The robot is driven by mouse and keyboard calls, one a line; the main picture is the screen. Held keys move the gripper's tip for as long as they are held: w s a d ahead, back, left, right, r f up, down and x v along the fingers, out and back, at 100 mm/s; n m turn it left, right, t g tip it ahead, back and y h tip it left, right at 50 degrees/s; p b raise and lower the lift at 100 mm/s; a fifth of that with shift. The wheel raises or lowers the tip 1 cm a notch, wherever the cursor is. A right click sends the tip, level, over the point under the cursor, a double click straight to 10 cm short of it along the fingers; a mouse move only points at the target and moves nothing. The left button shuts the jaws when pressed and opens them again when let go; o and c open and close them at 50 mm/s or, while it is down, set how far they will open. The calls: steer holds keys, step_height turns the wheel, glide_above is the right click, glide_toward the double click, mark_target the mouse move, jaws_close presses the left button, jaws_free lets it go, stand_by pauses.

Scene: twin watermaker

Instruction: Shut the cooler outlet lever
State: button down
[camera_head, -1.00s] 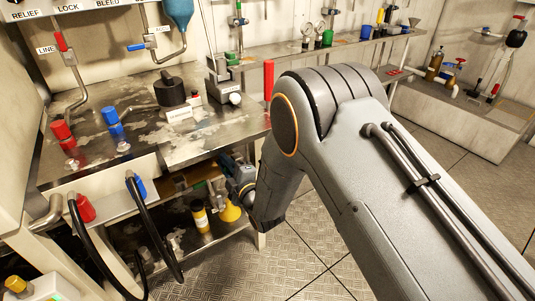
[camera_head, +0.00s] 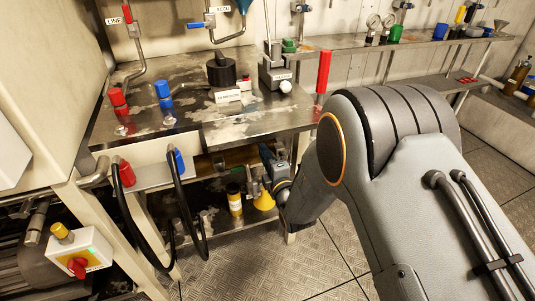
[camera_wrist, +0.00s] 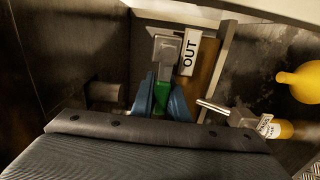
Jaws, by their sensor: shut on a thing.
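The cooler outlet lever (camera_wrist: 160,97) is a green handle on a grey metal valve body (camera_wrist: 167,48), beside a white "OUT" label (camera_wrist: 188,52) in the wrist view. My gripper (camera_wrist: 160,100) is shut on the green handle, with a blue finger on each side. The handle's lower end is hidden by my gripper. In the head view my gripper (camera_head: 268,170) reaches under the bench, above the lower shelf, and my own arm covers much of the right side. The lever cannot be made out there.
A yellow funnel (camera_head: 264,201) and a yellow-and-white bottle (camera_head: 234,200) are on the lower shelf, close to my gripper. A metal rod with a tagged yellow item (camera_wrist: 270,127) lies to the right in the wrist view. Black hoses (camera_head: 180,210) hang left of the shelf.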

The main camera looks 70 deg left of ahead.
steer(key=c, duration=1.7)
jaws_free()
steer(key=shift+s, duration=0.1)
steer(key=shift+d, duration=0.1)
steer(key=d, duration=0.7)
steer(key=shift+d, duration=0.3)
